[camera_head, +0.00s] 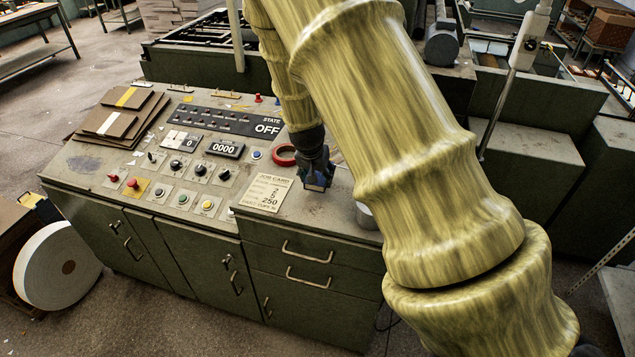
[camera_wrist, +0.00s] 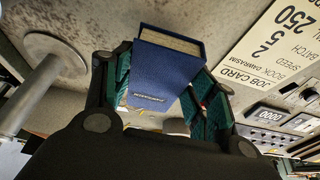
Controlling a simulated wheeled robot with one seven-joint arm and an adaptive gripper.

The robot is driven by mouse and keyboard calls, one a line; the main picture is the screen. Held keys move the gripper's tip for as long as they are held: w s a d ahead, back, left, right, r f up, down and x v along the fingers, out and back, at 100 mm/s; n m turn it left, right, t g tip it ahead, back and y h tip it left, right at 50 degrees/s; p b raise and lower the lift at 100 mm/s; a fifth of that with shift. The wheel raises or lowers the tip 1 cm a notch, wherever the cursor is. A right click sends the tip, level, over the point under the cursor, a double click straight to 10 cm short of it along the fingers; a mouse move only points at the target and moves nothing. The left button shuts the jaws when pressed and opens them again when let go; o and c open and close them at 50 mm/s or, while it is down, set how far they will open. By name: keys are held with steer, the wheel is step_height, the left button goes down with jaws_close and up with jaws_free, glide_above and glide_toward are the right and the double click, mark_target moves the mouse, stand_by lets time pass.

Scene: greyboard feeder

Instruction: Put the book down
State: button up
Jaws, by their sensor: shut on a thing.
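A small blue book (camera_wrist: 165,67) with light page edges is between the two green-padded fingers of my gripper (camera_wrist: 160,85) in the wrist view. The fingers are shut on its sides. In the head view my gripper (camera_head: 317,177) is over the right part of the console's grey top (camera_head: 345,195), right of the job card. A bit of blue shows at its tip, and my arm hides part of the area. I cannot tell whether the book touches the top.
The job card (camera_head: 265,192) lies left of my gripper, with a red ring (camera_head: 284,155) behind it. A round grey metal thing (camera_head: 366,216) stands to the right, partly hidden by my arm. Brown boards (camera_head: 118,118) are stacked at the console's left, beside buttons and displays.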

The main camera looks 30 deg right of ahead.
steer(key=shift+f+p, duration=0.65)
steer(key=shift+f, duration=1.25)
steer(key=shift+f, duration=0.15)
steer(key=o, duration=1.1)
steer(key=shift+r, duration=0.25)
steer(key=b+v, duration=0.3)
steer(key=v, duration=0.9)
steer(key=shift+b, duration=0.35)
steer(key=shift+f, duration=0.1)
